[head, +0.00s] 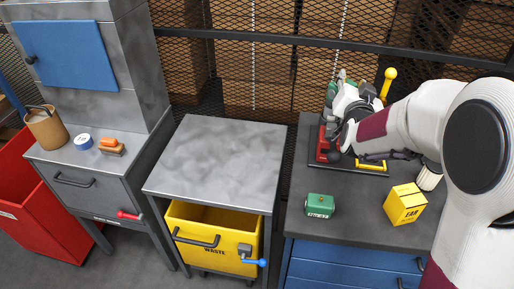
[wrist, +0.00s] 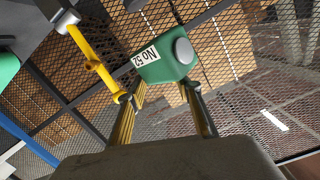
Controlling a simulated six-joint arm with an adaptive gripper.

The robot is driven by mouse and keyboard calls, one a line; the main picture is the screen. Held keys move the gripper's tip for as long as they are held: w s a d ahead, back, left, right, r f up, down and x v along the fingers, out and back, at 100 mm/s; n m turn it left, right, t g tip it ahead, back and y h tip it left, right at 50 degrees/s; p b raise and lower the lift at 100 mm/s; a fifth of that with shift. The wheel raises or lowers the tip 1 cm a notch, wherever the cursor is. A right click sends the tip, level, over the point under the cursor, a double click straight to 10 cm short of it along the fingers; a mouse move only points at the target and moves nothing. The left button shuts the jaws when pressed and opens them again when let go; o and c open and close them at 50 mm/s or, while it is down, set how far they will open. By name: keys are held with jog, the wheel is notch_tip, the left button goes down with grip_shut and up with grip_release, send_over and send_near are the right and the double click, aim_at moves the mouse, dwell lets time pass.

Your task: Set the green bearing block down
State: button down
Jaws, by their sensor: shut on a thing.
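A green block (wrist: 165,62) with a white "No 52" label and a grey round knob is held between the two fingers of my gripper (wrist: 163,88) in the wrist view. In the head view my gripper (head: 350,98) is over the red and black machine at the back of the right bench, and the held block is mostly hidden there. A second green block (head: 320,206) with a white label stands on the front left of the right bench. I cannot tell from the frames which of them is the bearing block.
The red-based machine (head: 322,148) has a yellow ball-topped lever (head: 388,82) close to my gripper. A yellow box (head: 405,204) and a pale cylinder (head: 429,177) stand on the right bench (head: 350,228). The middle grey table (head: 220,155) is bare, above a yellow waste bin (head: 213,240).

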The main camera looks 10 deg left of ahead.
jog(key=w+a+f, duration=0.1)
jog(key=w+a, duration=0.3)
jog(key=a, duration=0.8)
jog(key=w+a, duration=0.4)
jog(key=a, duration=0.8)
notch_tip(320, 180, down, 16)
jog(key=shift+a+n+y, duration=0.3)
jog(key=shift+y, duration=0.1)
jog(key=shift+w+f, duration=0.1)
notch_tip(320, 180, down, 6)
jog(key=shift+f, duration=0.25)
jog(key=shift+f, duration=1.75)
jog(key=shift+f, duration=0.65)
